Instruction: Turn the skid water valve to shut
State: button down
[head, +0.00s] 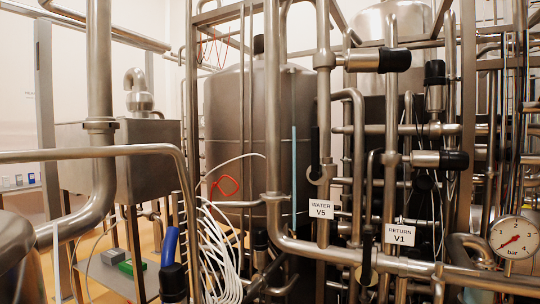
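A white tag reading WATER V5 (321,209) hangs on a vertical steel pipe right of the large tank. Just above it, a dark upright lever-like piece (314,142) stands close along the pipe, with a curved metal part (316,176) at its lower end. This looks like the water valve's handle, roughly in line with the pipe, but it is small and I cannot tell its exact position. My gripper is not in view.
A tag reading RETURN V1 (399,235) hangs to the right, with a dark handle (367,243) beside it. A pressure gauge (512,237) is at far right. White cables (222,255), a blue handle-like piece (169,247) and a foreground pipe (95,153) crowd the left.

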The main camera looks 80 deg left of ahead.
aim_at(315, 174)
jog(key=u, duration=2.45)
jog(key=k, duration=0.5)
jog(key=i, duration=0.5)
jog(key=u, duration=1.4)
